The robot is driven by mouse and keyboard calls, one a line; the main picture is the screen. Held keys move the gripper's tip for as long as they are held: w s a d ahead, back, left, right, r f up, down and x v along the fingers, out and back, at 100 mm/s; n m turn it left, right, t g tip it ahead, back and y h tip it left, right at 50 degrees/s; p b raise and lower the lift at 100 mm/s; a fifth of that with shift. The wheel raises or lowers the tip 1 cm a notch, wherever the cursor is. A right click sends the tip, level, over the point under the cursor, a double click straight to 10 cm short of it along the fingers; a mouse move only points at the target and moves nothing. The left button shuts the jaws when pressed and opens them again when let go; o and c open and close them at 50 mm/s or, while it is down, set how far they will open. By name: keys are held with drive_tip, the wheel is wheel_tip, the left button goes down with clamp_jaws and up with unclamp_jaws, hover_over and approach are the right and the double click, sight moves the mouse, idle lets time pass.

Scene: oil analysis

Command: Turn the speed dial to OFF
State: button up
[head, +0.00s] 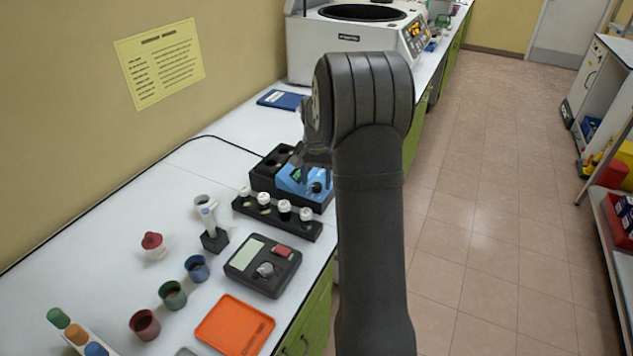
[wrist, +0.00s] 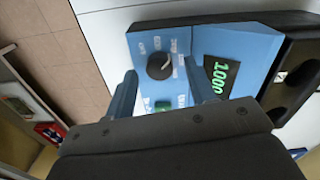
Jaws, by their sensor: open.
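The blue device (wrist: 215,45) carries a round dark speed dial (wrist: 160,66) with a light pointer mark and white lettering around it, too blurred to read. A green display (wrist: 220,75) beside the dial reads about 1000. My gripper (wrist: 158,72) is open, its two blue-grey fingers apart on either side of the dial in the wrist view; I cannot tell whether they touch it. In the head view the blue device (head: 292,181) stands on the bench, with the dial (head: 316,187) on its right part and my gripper (head: 302,170) close above it, partly hidden by my arm.
A black vial rack (head: 277,215) with white-capped vials stands in front of the device. A large white centrifuge (head: 350,35) stands behind. The floor aisle at right is clear.

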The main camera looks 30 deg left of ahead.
drive_tip(key=shift+f, duration=0.6)
drive_tip(key=c, duration=1)
